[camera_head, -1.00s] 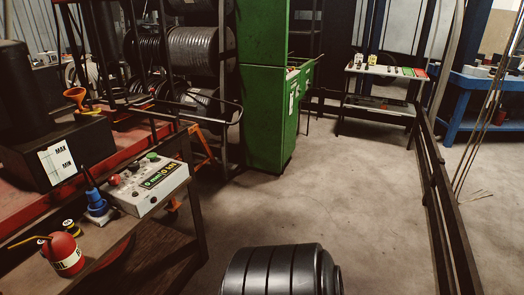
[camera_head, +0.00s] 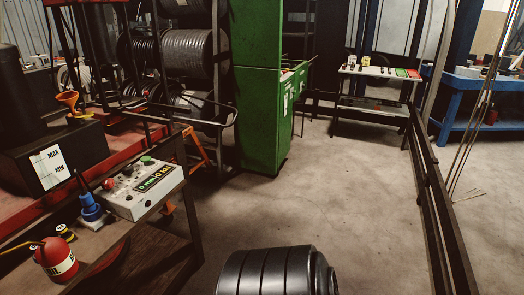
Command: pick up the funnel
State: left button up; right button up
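An orange funnel (camera_head: 68,100) stands with its wide mouth up at the left. It is on or just behind the top of a black box (camera_head: 55,158) that carries a white label. A yellow piece (camera_head: 80,115) lies at the funnel's foot; I cannot tell whether it belongs to the funnel. Neither of my grippers is in view. A black ribbed cylindrical part at the bottom centre looks like part of my own body.
A bench at the left bears a control box (camera_head: 143,187), a blue-based bottle (camera_head: 92,208) and a red oil can (camera_head: 55,260). A green cabinet (camera_head: 265,100) stands at the centre. A dark rail (camera_head: 435,190) runs along the right. The middle floor is clear.

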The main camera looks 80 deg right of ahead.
aim_at(71, 106)
jog(key=z, duration=1.45)
jog(key=u, duration=0.4)
jog(key=i+l+u, duration=0.1)
jog(key=l+u, duration=0.95)
